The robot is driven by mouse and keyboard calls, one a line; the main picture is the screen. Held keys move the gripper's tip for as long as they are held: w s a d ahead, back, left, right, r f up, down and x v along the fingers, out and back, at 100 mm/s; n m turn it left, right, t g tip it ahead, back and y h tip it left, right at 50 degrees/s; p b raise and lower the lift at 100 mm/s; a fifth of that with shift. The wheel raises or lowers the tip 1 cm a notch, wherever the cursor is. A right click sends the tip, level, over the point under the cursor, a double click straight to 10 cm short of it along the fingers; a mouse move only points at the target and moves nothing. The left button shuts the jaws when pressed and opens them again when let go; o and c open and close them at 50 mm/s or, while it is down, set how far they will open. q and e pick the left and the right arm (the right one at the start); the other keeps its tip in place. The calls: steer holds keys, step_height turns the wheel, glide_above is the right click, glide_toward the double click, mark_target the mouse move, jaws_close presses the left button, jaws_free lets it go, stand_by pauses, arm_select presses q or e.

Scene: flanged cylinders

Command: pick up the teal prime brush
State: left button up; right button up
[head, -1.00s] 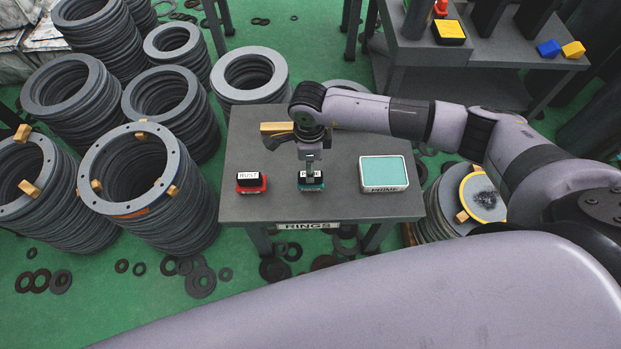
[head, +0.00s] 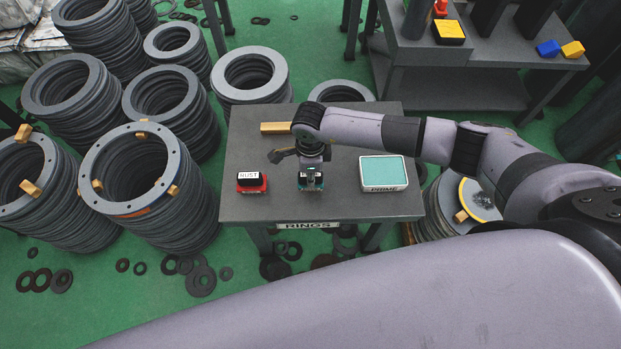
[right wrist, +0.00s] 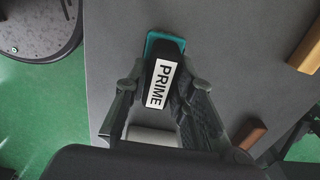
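The teal prime brush (head: 311,187) stands on the small grey table, between the red brush and the paint tray. In the right wrist view the brush (right wrist: 163,85) shows its black top with a white PRIME label and a teal end. My right gripper (head: 311,178) is low over it. In the wrist view the fingers of the gripper (right wrist: 164,88) are apart, one on each side of the black top. A narrow gap shows at the left finger; contact on the right is unclear. The fingers partly hide the brush in the head view. My left gripper is not in view.
A red RUST brush (head: 252,182) stands to the left and a PRIME tray with a teal pad (head: 384,170) to the right. A wooden block (head: 275,128) lies behind. Ring stacks (head: 150,185) crowd the left side. The table's (head: 345,207) front strip is clear.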

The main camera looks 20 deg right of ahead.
jaws_close()
step_height(320, 180, up, 20)
stand_by(0.8)
jaws_free()
jaws_close()
